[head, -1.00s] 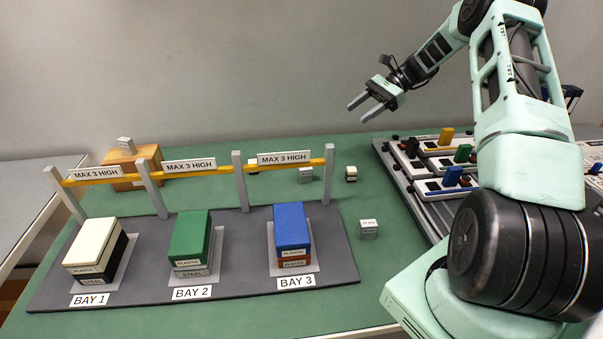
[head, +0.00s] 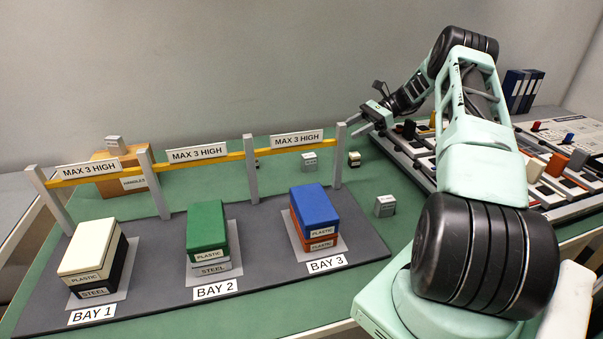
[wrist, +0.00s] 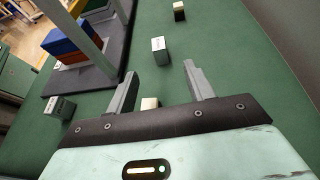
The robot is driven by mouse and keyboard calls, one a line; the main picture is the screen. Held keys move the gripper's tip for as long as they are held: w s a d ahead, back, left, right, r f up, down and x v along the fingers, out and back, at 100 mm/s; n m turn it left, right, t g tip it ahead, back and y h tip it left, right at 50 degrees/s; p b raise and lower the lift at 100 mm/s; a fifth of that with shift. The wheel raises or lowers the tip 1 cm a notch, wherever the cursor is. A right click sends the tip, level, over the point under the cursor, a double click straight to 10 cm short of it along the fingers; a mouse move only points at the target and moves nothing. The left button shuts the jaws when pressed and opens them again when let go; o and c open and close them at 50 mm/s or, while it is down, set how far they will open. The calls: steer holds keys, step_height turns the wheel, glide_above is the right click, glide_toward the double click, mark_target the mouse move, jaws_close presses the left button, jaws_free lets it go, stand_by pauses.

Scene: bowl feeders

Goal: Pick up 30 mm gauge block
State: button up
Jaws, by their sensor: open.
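Small grey metal blocks with white labels stand on the green table. One (head: 385,205) is right of Bay 3, and another (head: 309,160) is behind the yellow rail. The labels are too small to read, so I cannot tell which is the 30 mm gauge block. The wrist view shows one labelled grey block (wrist: 159,50) beyond the fingertips and another (wrist: 60,107) left of the left finger. My gripper (head: 365,123) is open and empty above the table's far side, apart from the blocks. Its spread fingers also show in the wrist view (wrist: 161,78).
A cream-topped dark block (head: 354,158) stands near the far grey block. In the wrist view a cream-topped block (wrist: 150,103) shows between the fingers, partly hidden. A grey rack base (head: 265,222) carries posts, a rail (head: 205,158) and stacked blocks. Panels (head: 560,200) with coloured parts lie right.

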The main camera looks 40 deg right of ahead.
steer(key=p, duration=0.2)
glide_toward(302, 161)
steer(key=x, duration=0.3)
steer(key=shift+w+a+r, duration=0.15)
steer(key=shift+a, duration=0.25)
steer(key=shift+p+x, duration=0.35)
steer(key=shift+x, duration=2.5)
jaws_close()
